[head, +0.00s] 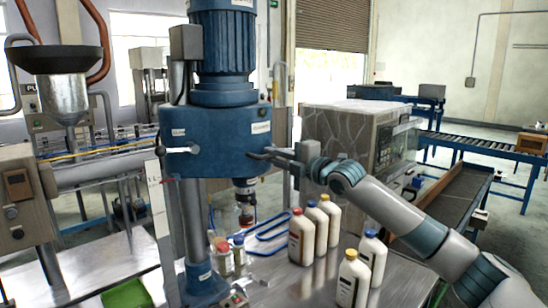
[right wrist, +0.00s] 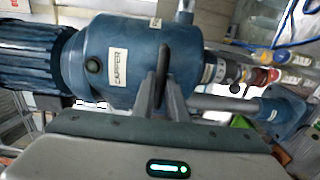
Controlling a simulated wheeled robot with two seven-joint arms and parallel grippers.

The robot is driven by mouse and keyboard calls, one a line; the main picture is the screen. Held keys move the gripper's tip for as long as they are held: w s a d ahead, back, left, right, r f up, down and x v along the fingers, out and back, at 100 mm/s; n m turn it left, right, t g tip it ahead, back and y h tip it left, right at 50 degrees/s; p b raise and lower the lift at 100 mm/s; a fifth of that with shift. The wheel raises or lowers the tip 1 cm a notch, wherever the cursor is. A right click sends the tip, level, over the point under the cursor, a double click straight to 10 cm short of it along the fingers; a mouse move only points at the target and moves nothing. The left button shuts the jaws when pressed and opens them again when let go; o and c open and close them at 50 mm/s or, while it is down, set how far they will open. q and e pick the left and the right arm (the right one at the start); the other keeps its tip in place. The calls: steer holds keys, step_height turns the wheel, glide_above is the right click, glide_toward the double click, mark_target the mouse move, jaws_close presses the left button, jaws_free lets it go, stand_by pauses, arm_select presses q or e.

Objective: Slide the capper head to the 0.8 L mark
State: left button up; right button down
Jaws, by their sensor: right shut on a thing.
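The blue capper head (head: 225,142) sits on a grey vertical column (head: 190,235), with a motor (head: 222,50) on top. A white scale strip (head: 155,205) stands left of the column, with a small red pointer beside its upper part; its marks are too small to read. My right gripper (head: 272,154) is shut on the dark handle (head: 256,155) at the head's right side. The right wrist view shows the gripper fingers (right wrist: 168,98) around the handle (right wrist: 161,70), in front of the head labelled CAPPER (right wrist: 120,80). My left gripper is out of view.
Several white bottles with coloured caps (head: 322,225) stand on the metal table (head: 285,285) below my right arm. Small bottles (head: 230,255) stand near the column's base. A green tray (head: 125,294) lies at lower left. A grey machine box (head: 345,140) stands behind the gripper.

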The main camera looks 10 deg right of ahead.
steer(key=shift+f, duration=0.4)
stand_by(0.3)
steer(key=c, duration=1.4)
jaws_free()
steer(key=shift+c, duration=0.2)
steer(key=shift+r, duration=0.1)
steer(key=shift+d, duration=0.1)
steer(key=v, duration=0.9)
